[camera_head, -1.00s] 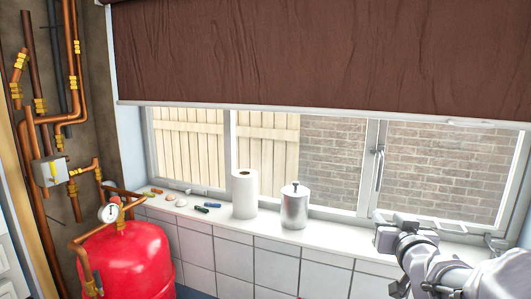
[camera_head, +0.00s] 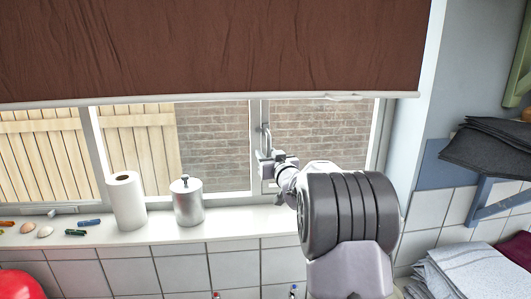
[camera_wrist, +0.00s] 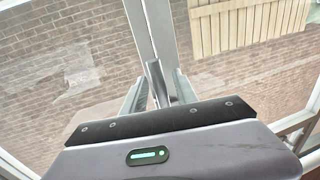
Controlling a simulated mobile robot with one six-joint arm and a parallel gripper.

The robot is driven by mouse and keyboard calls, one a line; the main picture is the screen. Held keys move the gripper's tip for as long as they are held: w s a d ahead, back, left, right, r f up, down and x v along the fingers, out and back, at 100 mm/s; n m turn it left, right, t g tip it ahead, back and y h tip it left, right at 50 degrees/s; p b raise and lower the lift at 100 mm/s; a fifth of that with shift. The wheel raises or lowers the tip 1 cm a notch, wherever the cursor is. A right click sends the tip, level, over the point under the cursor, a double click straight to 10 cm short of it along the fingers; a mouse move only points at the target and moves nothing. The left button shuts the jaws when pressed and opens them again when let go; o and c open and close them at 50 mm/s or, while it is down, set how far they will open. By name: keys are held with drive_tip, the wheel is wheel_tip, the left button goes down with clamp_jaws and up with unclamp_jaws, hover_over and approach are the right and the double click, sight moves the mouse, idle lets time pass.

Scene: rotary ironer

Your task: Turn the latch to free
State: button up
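The latch (camera_head: 264,137) is a grey handle on the window's upright frame bar, standing roughly upright in the head view. My gripper (camera_head: 270,160) is at its lower part, in front of the window. In the wrist view, a grey metal piece that looks like the latch (camera_wrist: 155,82) shows between the two fingers of my gripper (camera_wrist: 158,90). The fingers look apart, with small gaps beside that piece. I cannot tell whether either finger touches it. The latch's base is partly hidden by my gripper.
A paper roll (camera_head: 126,202) and a metal canister (camera_head: 187,202) stand on the white sill (camera_head: 233,222), left of my arm. A brown blind (camera_head: 210,50) hangs above. Folded grey cloths (camera_head: 465,275) lie at the lower right.

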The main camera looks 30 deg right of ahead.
drive_tip(key=shift+w, duration=0.6)
clamp_jaws()
idle(1.0)
